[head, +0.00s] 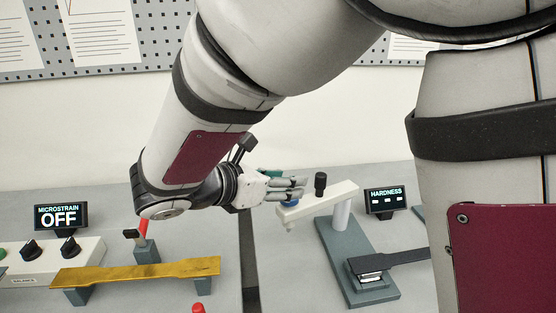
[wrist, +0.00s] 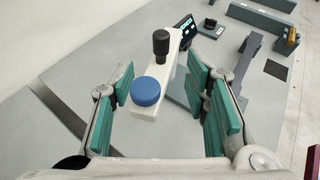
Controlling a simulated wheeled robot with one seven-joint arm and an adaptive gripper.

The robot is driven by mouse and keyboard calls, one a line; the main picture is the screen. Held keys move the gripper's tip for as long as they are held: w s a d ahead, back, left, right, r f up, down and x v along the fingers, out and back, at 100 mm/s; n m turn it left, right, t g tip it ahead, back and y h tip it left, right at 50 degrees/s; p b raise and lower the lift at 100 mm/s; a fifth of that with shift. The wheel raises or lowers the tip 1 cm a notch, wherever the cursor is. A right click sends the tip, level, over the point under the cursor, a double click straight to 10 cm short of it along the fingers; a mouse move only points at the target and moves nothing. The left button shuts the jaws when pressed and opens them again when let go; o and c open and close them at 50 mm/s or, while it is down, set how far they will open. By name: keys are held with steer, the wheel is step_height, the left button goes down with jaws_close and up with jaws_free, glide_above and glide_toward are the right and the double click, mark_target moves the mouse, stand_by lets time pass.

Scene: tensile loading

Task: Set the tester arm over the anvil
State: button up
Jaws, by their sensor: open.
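The tester arm (head: 318,202) is a white bar on a white post (head: 341,216), with a black knob on top and a blue part at its free end. It points left, past the edge of its grey base (head: 345,255). What looks like the anvil (head: 372,279) is a small block at the front of the base, with a dark flat strip over it; the arm is not above it. My gripper (head: 292,189) is open at the arm's free end. In the wrist view, the tester arm (wrist: 170,72) shows between the green-padded fingers, with visible gaps on both sides.
The HARDNESS display (head: 386,200) stands right of the post. To the left are the MICROSTRAIN display (head: 61,216), a knobbed panel (head: 40,262), a yellow bar (head: 135,273) on supports and a red-handled clamp (head: 144,240). A dark gap separates the two benches.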

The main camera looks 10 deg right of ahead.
mark_target(317, 179)
steer(key=x, duration=1.3)
steer(key=shift+d+f+b, duration=0.15)
steer(key=shift+d+b, duration=0.05)
steer(key=shift+b, duration=0.1)
jaws_close()
